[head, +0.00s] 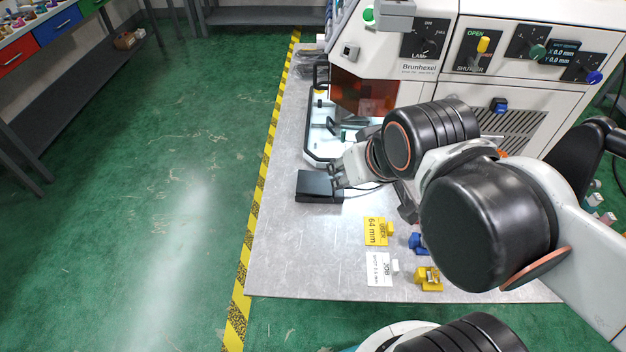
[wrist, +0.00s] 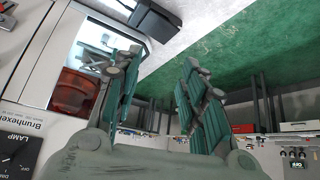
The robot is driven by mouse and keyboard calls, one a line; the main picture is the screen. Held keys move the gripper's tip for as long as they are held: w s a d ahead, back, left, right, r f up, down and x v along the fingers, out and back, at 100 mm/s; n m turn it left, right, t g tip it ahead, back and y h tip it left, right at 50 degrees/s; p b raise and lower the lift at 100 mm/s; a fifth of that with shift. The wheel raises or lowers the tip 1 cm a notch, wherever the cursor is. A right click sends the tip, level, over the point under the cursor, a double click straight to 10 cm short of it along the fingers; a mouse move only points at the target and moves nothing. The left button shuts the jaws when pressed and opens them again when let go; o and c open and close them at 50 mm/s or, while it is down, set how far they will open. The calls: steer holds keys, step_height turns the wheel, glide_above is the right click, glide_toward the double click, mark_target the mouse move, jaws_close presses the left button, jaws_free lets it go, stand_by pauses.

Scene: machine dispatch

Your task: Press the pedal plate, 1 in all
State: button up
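The pedal plate (head: 318,186) is a black, low box on the grey worktop, near its left edge and in front of the machine. In the wrist view the black pedal plate (wrist: 154,18) shows at the top, beyond the fingertips. My gripper (head: 338,177) is at the right side of the pedal in the head view, overlapping its edge; I cannot tell whether it touches. In the wrist view my gripper (wrist: 161,62) has its two green-padded fingers spread apart with nothing between them. Part of the pedal's right side is hidden behind the gripper.
The white Brunhexel machine (head: 420,68) with an orange window stands behind the arm. A yellow card (head: 375,231), a white card (head: 379,269), blue pieces and a yellow block (head: 429,279) lie at the front. The green floor to the left is open.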

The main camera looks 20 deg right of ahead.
jaws_close()
stand_by(1.1)
